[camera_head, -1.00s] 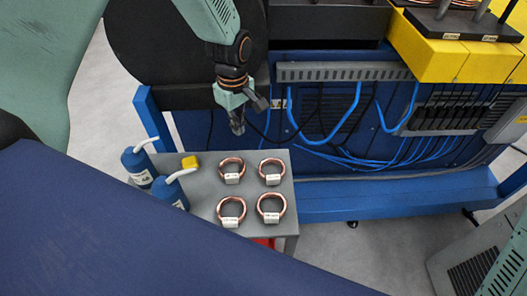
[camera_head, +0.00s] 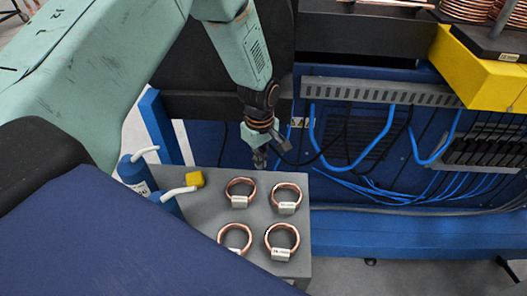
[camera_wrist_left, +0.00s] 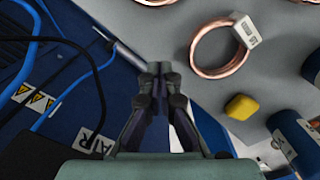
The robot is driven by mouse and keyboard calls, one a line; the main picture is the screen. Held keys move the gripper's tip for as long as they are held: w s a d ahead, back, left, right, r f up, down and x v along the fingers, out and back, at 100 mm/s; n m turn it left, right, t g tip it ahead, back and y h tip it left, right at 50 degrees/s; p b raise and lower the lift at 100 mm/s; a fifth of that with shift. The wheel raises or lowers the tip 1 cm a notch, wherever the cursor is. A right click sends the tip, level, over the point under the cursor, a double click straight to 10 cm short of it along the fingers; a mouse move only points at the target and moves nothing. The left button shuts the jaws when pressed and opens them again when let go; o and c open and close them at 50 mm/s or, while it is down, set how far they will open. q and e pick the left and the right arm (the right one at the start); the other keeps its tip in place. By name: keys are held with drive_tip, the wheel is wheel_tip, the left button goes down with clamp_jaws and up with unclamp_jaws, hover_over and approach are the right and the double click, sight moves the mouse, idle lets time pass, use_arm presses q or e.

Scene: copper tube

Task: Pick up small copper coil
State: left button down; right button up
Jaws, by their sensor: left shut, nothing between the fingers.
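Several copper coils with white tags lie flat on a grey tabletop (camera_head: 262,222) in the head view: back left (camera_head: 239,201), back right (camera_head: 286,208), front left (camera_head: 236,225) and front right (camera_head: 281,254). They look alike in size; I cannot tell which is the small one. My left gripper (camera_head: 262,158) points down by the table's back edge, just behind the back coils. Its fingers are shut and empty. In the left wrist view the fingertips (camera_wrist_left: 160,70) lie left of one coil (camera_wrist_left: 241,33), apart from it. Other coils are cut off there. My right gripper is not in view.
A yellow block (camera_head: 194,179) and two blue bottles (camera_head: 134,172) with white spouts stand at the table's left. Behind is a blue cabinet with blue cables (camera_head: 352,166) and a grey slotted duct (camera_head: 380,92). My own dark blue body covers the front left.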

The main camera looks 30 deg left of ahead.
sight(263, 179)
use_arm(q)
drive_tip(key=f, duration=0.2)
drive_tip(key=d+f, duration=0.1)
drive_tip(key=f, duration=0.1)
drive_tip(key=shift+f, duration=0.4)
drive_tip(key=shift+s+d+r, duration=0.2)
drive_tip(key=shift+d, duration=0.4)
drive_tip(key=shift+s+d+p, duration=0.3)
drive_tip(key=shift+s+d, duration=0.05)
drive_tip(key=shift+d, duration=0.3)
drive_tip(key=shift+s+d, duration=0.1)
drive_tip(key=shift+d, duration=0.35)
